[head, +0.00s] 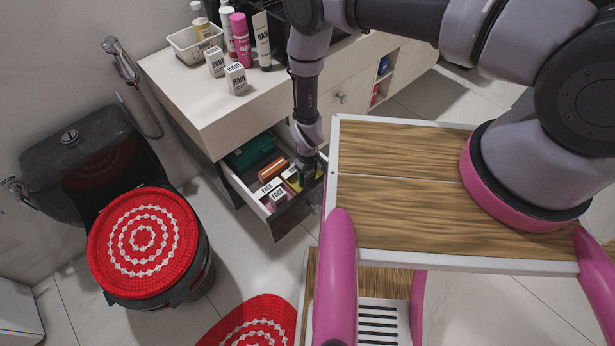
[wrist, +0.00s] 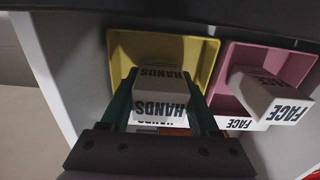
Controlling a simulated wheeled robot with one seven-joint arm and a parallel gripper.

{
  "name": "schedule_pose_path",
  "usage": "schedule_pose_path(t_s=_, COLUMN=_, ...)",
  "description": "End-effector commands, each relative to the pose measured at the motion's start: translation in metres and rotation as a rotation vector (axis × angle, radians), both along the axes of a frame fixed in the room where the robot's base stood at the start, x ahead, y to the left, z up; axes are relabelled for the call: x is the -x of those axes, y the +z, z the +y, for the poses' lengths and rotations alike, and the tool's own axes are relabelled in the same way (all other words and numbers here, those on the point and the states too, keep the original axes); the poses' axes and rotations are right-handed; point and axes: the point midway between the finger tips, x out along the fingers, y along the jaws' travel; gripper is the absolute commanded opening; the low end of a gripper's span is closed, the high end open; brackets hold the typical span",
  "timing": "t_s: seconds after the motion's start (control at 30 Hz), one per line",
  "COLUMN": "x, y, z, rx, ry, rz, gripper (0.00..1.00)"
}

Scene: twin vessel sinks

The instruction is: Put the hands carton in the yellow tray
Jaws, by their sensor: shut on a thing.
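The white hands carton (wrist: 158,103) is between the green fingers of my gripper (wrist: 162,95), which is shut on it. The yellow tray (wrist: 124,48) lies just beyond and below the carton in the wrist view, with its far part bare. I cannot tell whether the carton touches the tray floor. More HANDS lettering shows at the carton's lower edge; I cannot tell whether it is a second carton. In the head view my gripper (head: 307,172) reaches down into the open drawer, over the yellow tray (head: 292,176), and hides the carton.
The drawer (head: 236,188) also holds an orange item (head: 272,168) and a dark green item (head: 248,152). Hair and body cartons and bottles stand on the counter (head: 185,88) above.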

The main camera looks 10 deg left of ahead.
Motion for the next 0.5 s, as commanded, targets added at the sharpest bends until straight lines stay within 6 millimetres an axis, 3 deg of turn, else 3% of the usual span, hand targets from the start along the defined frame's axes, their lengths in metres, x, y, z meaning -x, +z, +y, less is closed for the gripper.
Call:
schedule_pose_path(t_s=0.1, x=0.0003, y=-0.0035, z=-0.0003, rx=0.001, ry=0.000, rz=0.001, gripper=0.00)
schedule_pose_path(t_s=0.13, x=0.0002, y=-0.0030, z=-0.0002, rx=0.001, ry=-0.001, rz=0.001, gripper=0.73)
schedule_pose_path(t_s=0.2, x=0.0003, y=-0.0028, z=-0.0003, rx=0.001, ry=-0.001, rz=0.001, gripper=0.92)
schedule_pose_path(t_s=0.5, x=0.0001, y=-0.0017, z=0.0000, rx=0.000, ry=0.000, rz=0.000, gripper=0.92)
